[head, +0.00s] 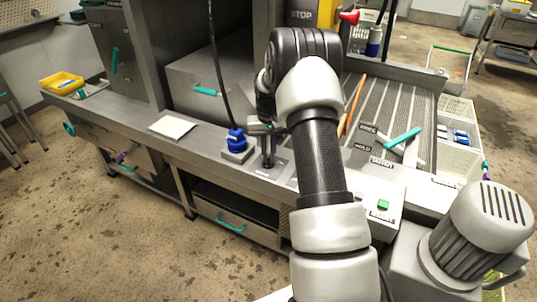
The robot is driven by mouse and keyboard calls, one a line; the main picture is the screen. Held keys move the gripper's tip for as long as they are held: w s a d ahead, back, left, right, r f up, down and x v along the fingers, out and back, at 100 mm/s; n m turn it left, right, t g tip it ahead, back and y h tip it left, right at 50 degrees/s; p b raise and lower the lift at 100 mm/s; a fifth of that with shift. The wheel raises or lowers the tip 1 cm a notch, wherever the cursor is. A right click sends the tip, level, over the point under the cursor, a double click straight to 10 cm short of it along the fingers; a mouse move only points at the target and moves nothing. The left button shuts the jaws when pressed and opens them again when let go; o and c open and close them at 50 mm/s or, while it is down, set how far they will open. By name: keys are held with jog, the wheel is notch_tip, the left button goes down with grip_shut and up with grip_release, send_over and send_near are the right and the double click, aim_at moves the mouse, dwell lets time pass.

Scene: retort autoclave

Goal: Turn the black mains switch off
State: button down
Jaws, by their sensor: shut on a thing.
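The black mains switch (269,158) stands on a grey plate on the steel front ledge, left of my forearm. Its upright black handle reaches up to my gripper (265,130). My gripper points down over the switch and is shut on the handle. The arm and gripper body hide the top of the handle, and the switch's marked position is too small to read.
A blue plug (237,142) with a black cable rising from it sits just left of the switch. To the right are a green button (383,205) and a teal-handled lever (403,138) by FREE and HOLD labels. A white sheet (173,127) lies on the ledge farther left.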

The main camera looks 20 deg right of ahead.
aim_at(268, 159)
jog(key=shift+n, duration=1.1)
jog(key=c, duration=1.8)
grip_release()
notch_tip(268, 159, up, 18)
jog(key=p, duration=0.1)
jog(key=shift+f+p, duration=0.25)
jog(key=shift+p, duration=0.05)
jog(key=shift+r, duration=0.1)
